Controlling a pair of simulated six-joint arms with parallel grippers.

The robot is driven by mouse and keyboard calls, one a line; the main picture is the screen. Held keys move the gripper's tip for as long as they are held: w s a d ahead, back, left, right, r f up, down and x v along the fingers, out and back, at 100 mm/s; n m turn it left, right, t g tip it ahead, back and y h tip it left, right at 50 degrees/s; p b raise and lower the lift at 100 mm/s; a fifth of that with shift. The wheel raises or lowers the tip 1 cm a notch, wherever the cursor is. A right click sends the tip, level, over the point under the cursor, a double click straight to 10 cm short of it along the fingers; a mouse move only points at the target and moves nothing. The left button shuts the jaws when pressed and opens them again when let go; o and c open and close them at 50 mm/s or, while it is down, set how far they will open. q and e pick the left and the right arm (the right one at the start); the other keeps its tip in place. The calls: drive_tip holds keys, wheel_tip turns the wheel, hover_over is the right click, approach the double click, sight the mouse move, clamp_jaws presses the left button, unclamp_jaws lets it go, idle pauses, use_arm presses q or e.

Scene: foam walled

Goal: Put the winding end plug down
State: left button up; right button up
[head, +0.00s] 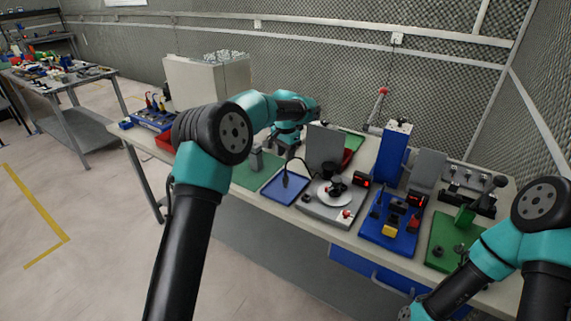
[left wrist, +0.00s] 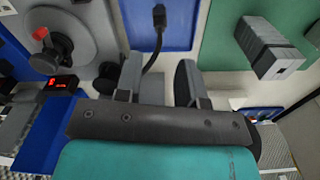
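The winding end plug (left wrist: 159,15) is a small black plug on a black cable. It shows over the blue mat (left wrist: 178,36), and in the head view the plug (head: 285,183) stands out dark against the blue mat (head: 272,192). I cannot tell whether it touches the mat. The cable arches towards the grey winder (head: 320,206) with its white disc. My left gripper (left wrist: 160,72) is open, with a gap between its fingers and the plug beyond the fingertips. The cable passes close by one finger. My right arm is at the lower right of the head view; its fingers are not seen.
A green mat (head: 247,175) with a grey block (head: 257,160) lies left of the blue mat. A blue fixture (head: 385,236) and a green fixture (head: 447,240) stand to the right. A tall blue press (head: 392,155) and grey panels rise behind.

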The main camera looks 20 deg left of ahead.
use_arm(q)
wheel_tip(320, 180, up, 5)
drive_tip(key=shift+r, duration=0.1)
idle(0.6)
